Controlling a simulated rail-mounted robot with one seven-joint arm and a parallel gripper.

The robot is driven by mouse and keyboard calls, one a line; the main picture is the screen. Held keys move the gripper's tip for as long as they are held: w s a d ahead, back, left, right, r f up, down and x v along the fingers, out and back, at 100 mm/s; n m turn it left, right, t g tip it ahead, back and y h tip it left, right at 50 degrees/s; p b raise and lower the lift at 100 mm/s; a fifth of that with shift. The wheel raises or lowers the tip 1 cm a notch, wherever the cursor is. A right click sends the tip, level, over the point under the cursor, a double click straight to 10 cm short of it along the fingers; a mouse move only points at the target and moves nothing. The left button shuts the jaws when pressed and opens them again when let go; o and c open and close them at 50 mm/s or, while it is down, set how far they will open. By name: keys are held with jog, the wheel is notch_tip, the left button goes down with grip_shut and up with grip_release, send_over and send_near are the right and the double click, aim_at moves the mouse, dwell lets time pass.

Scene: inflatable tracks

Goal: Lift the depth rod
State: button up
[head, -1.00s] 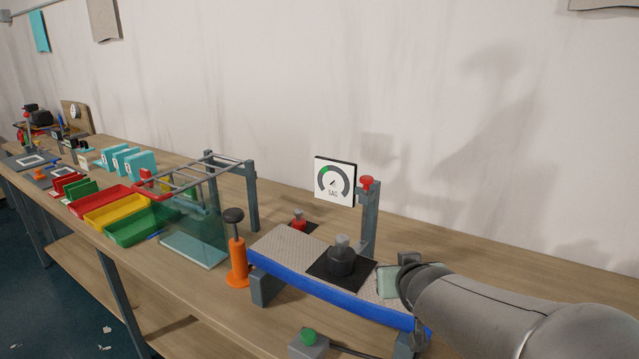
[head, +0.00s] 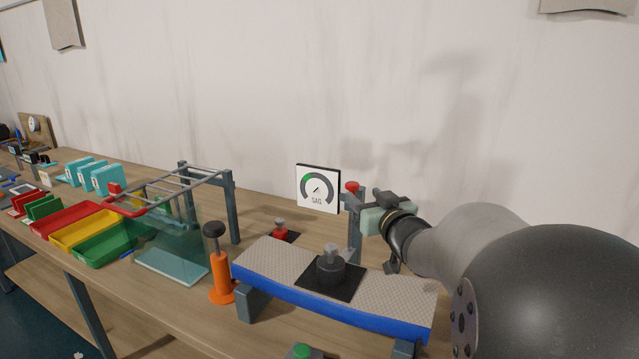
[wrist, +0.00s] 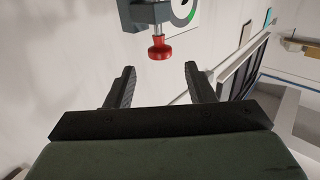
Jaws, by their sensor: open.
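The depth rod shows as a red knob (head: 352,187) on top of a grey post (head: 355,235), beside the SAG gauge (head: 318,188). In the wrist view the red knob (wrist: 159,48) hangs below its grey bracket (wrist: 148,13), so that picture looks upside down. My gripper (wrist: 160,70) is open and empty. Its two fingers point toward the knob, which lies just beyond the fingertips and roughly between them. In the head view the gripper's pale green body is beside the post, on its right, and its fingers are hard to make out.
A padded track with a blue edge (head: 330,312) stands in front of the post and bears a black weight (head: 330,268). An orange handle (head: 220,278), a clear panel under a grey rack and coloured trays (head: 80,232) lie to the left. A wall stands behind the bench.

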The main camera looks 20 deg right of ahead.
aim_at(355, 188)
jog(key=w+p, duration=0.1)
jog(key=w, duration=0.6)
jog(key=shift+w, duration=0.25)
